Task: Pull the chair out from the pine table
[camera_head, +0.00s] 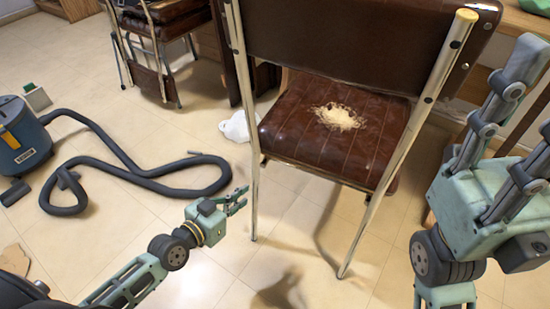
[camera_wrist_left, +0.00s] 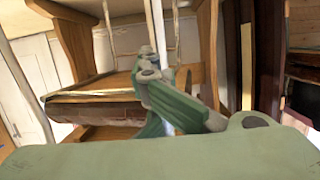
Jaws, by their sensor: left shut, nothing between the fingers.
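The chair (camera_head: 330,128) has a brown padded seat with a torn pale patch, a dark brown backrest (camera_head: 340,40) and chrome legs. The pine table (camera_head: 525,20) shows partly at the upper right, behind the chair. My left gripper (camera_head: 238,200) is shut and empty, low beside the chair's left chrome post, with a small apparent gap. In the left wrist view its green fingers (camera_wrist_left: 180,105) show before chrome tubing and wood. My right gripper (camera_head: 515,110) is large at the right edge, beside the right post; one fingertip is cut off, so its opening is unclear.
A blue vacuum cleaner (camera_head: 20,140) with a looping grey hose (camera_head: 140,172) lies on the floor at left. Another brown chair (camera_head: 165,30) stands at the back. A white crumpled item (camera_head: 234,127) lies near the seat. Tiled floor (camera_head: 300,225) before the chair is largely clear.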

